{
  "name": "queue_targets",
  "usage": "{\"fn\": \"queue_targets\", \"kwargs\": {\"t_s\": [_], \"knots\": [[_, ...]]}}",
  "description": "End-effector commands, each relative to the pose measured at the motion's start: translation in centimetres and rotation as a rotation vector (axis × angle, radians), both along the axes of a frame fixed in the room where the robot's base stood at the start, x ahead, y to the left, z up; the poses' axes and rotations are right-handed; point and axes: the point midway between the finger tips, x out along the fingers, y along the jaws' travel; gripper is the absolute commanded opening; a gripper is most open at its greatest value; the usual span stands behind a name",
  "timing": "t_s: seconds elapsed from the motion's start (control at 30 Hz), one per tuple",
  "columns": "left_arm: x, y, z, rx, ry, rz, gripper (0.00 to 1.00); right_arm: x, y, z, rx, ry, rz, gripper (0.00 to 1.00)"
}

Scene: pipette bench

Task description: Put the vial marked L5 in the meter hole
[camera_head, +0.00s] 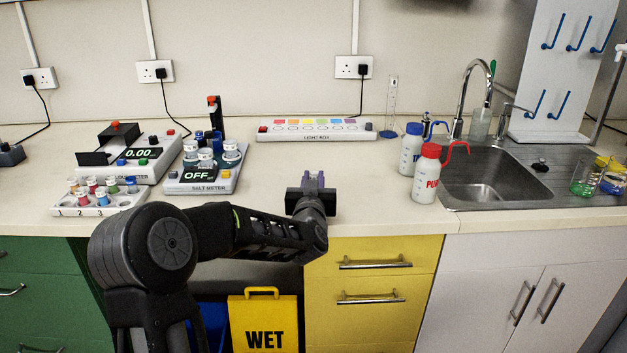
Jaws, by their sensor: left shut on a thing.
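A white rack (97,210) with numbers on its front stands at the left. It holds several small vials (92,185) with coloured caps; I cannot read L5 on any. Behind it is a meter (150,165) reading 0.00, with a black housing and a dark flap. To its right is the salt meter (205,182), its display reading OFF, with white-topped round parts on it. I cannot make out a meter hole. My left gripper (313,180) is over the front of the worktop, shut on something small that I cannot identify. My right gripper is out of view.
A light box (316,130) lies at the back wall. Two bottles, blue-capped (411,155) and red-capped (427,180), stand left of the sink (492,175). The worktop (365,190) between gripper and bottles is clear. A yellow wet-floor sign (264,310) stands below.

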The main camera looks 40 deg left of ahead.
Motion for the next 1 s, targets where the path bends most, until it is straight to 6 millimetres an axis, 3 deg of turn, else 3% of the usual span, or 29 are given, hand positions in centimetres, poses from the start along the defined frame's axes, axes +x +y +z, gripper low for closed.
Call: {"fn": "queue_targets", "kwargs": {"t_s": [0.3, 0.33, 0.57, 1.0], "knots": [[0.01, -0.01, -0.35, 0.001, -0.001, 0.0, 0.0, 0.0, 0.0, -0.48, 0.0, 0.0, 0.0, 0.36], [0.0, 0.01, -0.23, 0.001, -0.001, 0.0, 0.23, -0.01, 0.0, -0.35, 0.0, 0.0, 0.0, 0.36], [-0.01, 0.01, -0.17, 0.0, 0.0, 0.0, 0.42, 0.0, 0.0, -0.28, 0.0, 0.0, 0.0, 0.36], [-0.41, -0.32, 0.11, 0.001, 0.001, -0.001, 0.43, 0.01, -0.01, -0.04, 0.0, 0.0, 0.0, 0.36]]}}
